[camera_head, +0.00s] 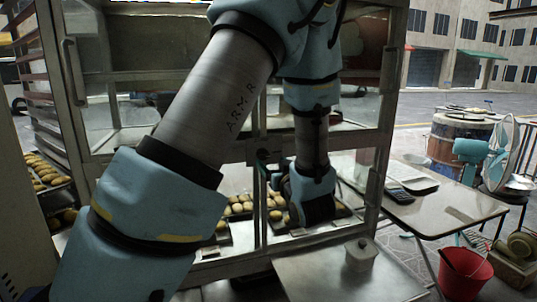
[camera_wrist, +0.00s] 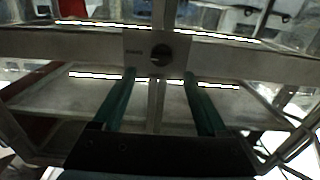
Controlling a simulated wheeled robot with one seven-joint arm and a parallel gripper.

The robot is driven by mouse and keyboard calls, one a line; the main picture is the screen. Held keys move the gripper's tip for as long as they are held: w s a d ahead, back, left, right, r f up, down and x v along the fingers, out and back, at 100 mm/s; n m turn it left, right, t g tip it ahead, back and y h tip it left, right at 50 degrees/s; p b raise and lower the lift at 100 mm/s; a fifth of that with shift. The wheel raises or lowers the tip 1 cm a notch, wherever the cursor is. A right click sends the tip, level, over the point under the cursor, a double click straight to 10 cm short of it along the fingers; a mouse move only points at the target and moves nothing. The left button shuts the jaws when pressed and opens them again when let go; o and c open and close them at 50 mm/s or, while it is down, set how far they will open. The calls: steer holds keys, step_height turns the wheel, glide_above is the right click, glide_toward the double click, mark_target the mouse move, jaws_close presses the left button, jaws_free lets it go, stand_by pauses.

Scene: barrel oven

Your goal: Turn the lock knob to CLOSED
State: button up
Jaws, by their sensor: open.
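The lock knob (camera_wrist: 160,52) is a small dark round knob on a pale square plate in the wrist view. The plate sits on a horizontal metal rail of the cabinet (camera_wrist: 60,50). Small lettering left of the knob is too blurred to read. My gripper (camera_wrist: 158,78) has two green fingers, spread apart and empty, with their tips below the knob and to either side of it. In the head view, my gripper (camera_head: 272,175) is in front of the glass cabinet near the middle rail, partly hidden by my arm.
Trays of round buns (camera_head: 240,206) show behind the glass. A metal surface (camera_head: 330,278) with a small box (camera_head: 360,252) lies in front. A folding table (camera_head: 445,210) stands to the right, with a red bucket (camera_head: 465,275) below.

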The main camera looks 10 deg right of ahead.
mark_target(265, 155)
steer(key=w, duration=0.2)
steer(key=w+p, duration=0.1)
steer(key=w, duration=0.1)
steer(key=w+a, duration=0.1)
steer(key=w, duration=0.1)
steer(key=shift+w+p, duration=0.3)
jaws_close()
